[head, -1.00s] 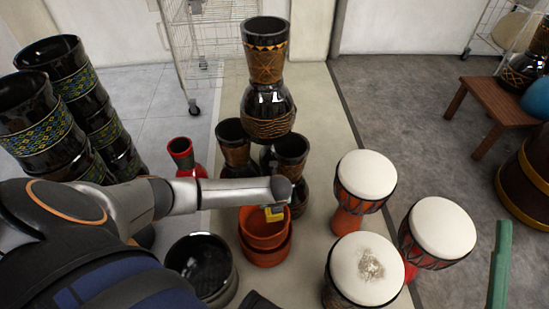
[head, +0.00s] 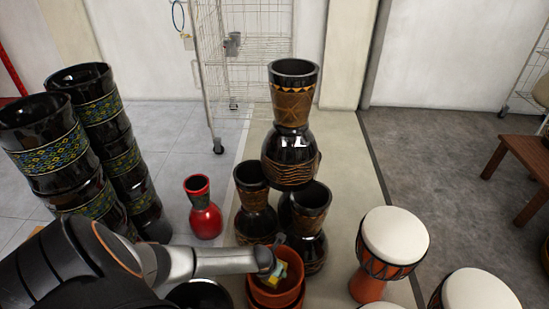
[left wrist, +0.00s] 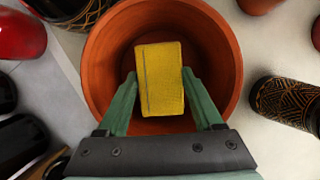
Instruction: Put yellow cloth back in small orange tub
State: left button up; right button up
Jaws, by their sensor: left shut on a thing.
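The yellow cloth (left wrist: 160,78) is a folded, block-like piece with a dark line along one side. In the left wrist view my left gripper (left wrist: 158,88), with green fingers, is shut on it. The cloth also shows small in the head view (head: 283,272). The small orange tub (left wrist: 228,45) lies behind the cloth in the left wrist view, its round opening surrounding the cloth and fingertips. In the head view the cloth is at the tub's opening (head: 289,296); I cannot tell whether it touches the tub. My right gripper is not in view.
Dark carved drums (head: 252,205) stand just behind the tub, with a tall one (head: 288,150) stacked above. A red vase (head: 205,212) stands to the left. White-topped drums (head: 395,235) stand to the right. A black tub (head: 200,295) is partly hidden by my left arm.

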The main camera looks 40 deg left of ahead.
pick_arm(q)
jog(key=shift+f+b, duration=0.85)
jog(key=shift+f, duration=0.75)
jog(key=shift+f+b, duration=0.6)
jog(key=shift+f, duration=0.1)
jog(key=o, duration=1.3)
jog(key=shift+r, duration=0.1)
